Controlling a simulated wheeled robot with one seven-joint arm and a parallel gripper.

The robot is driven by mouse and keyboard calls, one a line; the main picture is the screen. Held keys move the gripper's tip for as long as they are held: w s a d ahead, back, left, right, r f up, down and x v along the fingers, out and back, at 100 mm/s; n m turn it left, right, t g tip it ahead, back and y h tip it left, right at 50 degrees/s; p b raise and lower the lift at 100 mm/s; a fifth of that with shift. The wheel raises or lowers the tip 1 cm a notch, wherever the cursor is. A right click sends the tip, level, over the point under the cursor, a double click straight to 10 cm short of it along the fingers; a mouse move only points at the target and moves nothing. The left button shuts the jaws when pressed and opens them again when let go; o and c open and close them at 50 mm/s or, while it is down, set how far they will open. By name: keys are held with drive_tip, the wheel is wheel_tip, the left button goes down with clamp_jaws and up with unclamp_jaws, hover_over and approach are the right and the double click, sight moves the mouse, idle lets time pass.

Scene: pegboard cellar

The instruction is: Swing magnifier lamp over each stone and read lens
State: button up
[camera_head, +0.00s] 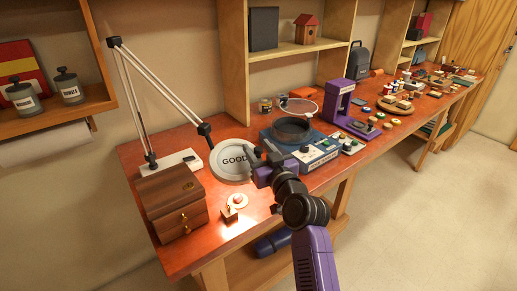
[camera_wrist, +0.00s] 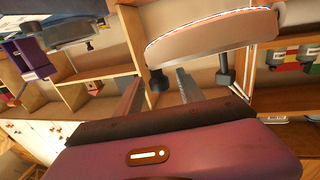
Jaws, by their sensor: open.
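The magnifier lamp (camera_head: 160,90) stands at the bench's left end on jointed silver arms. Its round lens head (camera_head: 233,175) is tilted toward the head camera, and the lens reads "GOOD". A small stone on a pale round disc (camera_head: 238,201) lies just in front of the lens head, and a small wooden block (camera_head: 229,215) with a light piece on top is beside it. My gripper (camera_head: 262,155) is open at the lens head's right edge; I cannot tell whether it touches. In the wrist view the lens head (camera_wrist: 212,38) is just beyond my open fingers.
A wooden drawer box (camera_head: 172,205) stands left of the lens head. A dark round pan on a blue machine (camera_head: 291,130) and a purple press (camera_head: 335,100) stand to the right. Small items crowd the bench further right. Shelves rise behind.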

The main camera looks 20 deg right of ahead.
clamp_jaws()
idle(1.4)
